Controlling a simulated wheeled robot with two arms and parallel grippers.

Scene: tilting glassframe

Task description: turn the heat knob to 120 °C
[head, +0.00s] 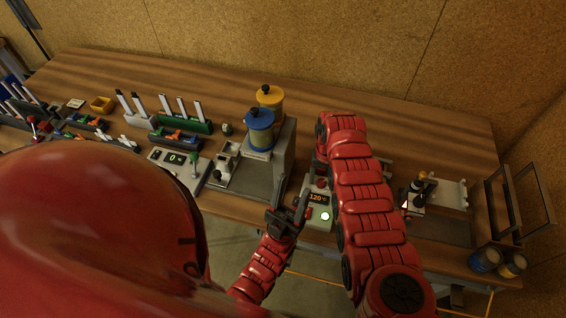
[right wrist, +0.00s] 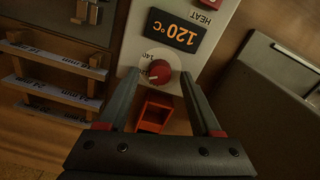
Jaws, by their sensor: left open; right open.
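The heat panel's display (head: 318,197) reads 120 °C in the head view. The same display (right wrist: 175,31) shows upside down in the right wrist view, with the HEAT label beside it. The round red heat knob (right wrist: 161,73) with a white pointer mark sits on the pale panel. My right gripper (right wrist: 160,83) is open, with one finger on each side of the knob; I cannot tell whether they touch it. In the head view my right arm hides much of this area. My left gripper (head: 286,213) is open and empty, just left of the panel.
A machine with a blue canister (head: 260,130) and a yellow canister (head: 270,97) stands left of the panel. A dark frame (head: 520,205) stands at the right table end. An orange tray (right wrist: 154,114) lies below the knob.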

